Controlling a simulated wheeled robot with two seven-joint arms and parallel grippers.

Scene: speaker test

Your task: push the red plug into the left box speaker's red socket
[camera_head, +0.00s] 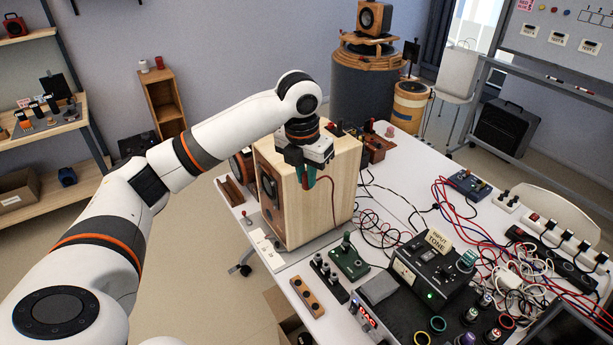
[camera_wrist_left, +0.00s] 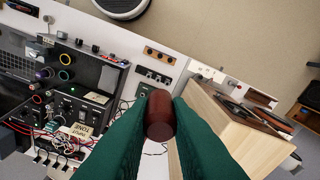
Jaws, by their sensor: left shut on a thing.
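My left gripper (camera_head: 309,178) has green fingers and hangs in front of the pale wooden left box speaker (camera_head: 330,200) in the head view. In the left wrist view the green fingers (camera_wrist_left: 160,125) are shut on the dark red plug (camera_wrist_left: 160,112), whose rounded body shows between them. The speaker also shows in the left wrist view (camera_wrist_left: 235,135), to the right of the fingers. A thin red cable (camera_head: 332,190) runs down by the gripper. I cannot make out the speaker's red socket in either view. My right gripper is in neither view.
A black amplifier box (camera_head: 430,270) labelled "INPUT TONE" stands right of the speaker, with tangled red and black cables (camera_head: 465,210) behind it. A green switch box (camera_head: 349,260) and a wooden block with holes (camera_head: 307,297) stand on the white table (camera_head: 395,160) near its front edge.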

